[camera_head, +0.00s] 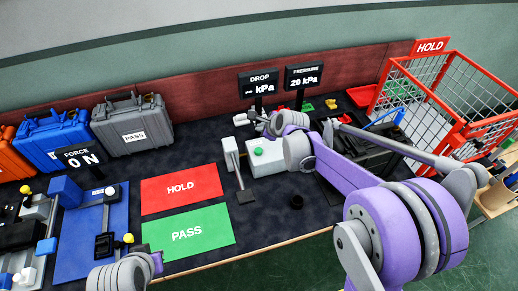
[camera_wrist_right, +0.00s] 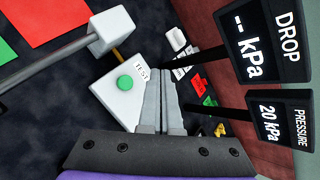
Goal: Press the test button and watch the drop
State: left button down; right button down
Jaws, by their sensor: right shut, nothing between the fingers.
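A white box (camera_head: 265,165) labelled TEST has a round green button (camera_head: 257,151) on top; the box (camera_wrist_right: 110,103) and green button (camera_wrist_right: 125,83) also show in the right wrist view. The DROP display (camera_head: 258,85) shows "-- kPa". The PRESSURE display (camera_head: 304,76) shows 20 kPa. My right gripper (camera_head: 243,119) is over the table behind the box, apart from the button. In the right wrist view its fingers (camera_wrist_right: 166,76) are together and empty, beside the TEST label. The left gripper is not in view; only part of my left arm shows at the bottom.
A red HOLD mat (camera_head: 181,188) and green PASS mat (camera_head: 187,233) lie left of the box. A grey post (camera_head: 231,155) stands just left of it. Grey (camera_head: 133,124) and blue (camera_head: 53,138) cases stand at the back left. A red wire HOLD cage (camera_head: 461,72) is at right.

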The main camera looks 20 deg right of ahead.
aim_at(261, 152)
jog(key=shift+f, duration=0.1)
